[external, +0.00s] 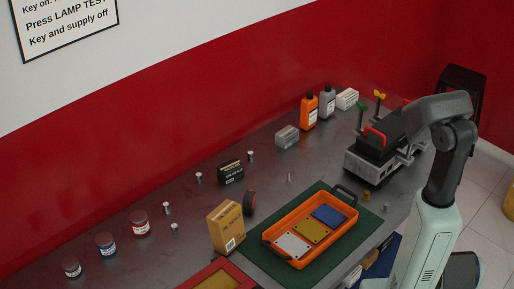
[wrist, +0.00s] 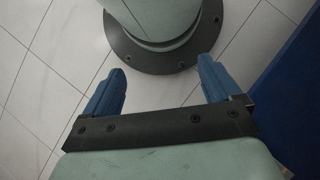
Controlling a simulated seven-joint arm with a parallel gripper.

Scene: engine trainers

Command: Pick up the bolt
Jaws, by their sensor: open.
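Several small silver metal pieces stand or lie on the grey bench in the external view: one near the black box (external: 251,155), one left of that box (external: 199,177), one near the jars (external: 166,208), a short one (external: 174,226), a thin upright one (external: 289,178) and one right of the green mat (external: 386,207). They are too small for me to tell which is the bolt. My gripper (wrist: 162,68) is open and empty in the wrist view, its two blue fingers apart above the floor. In the external view I cannot make out its fingers.
An orange tray (external: 267,237) with coloured plates sits on a green mat (external: 258,262). A cardboard box (external: 227,226), jars (external: 139,222), bottles (external: 309,111) and an engine trainer (external: 381,143) stand around it. Tiled floor (wrist: 50,60) and a blue panel (wrist: 295,95) show below my gripper.

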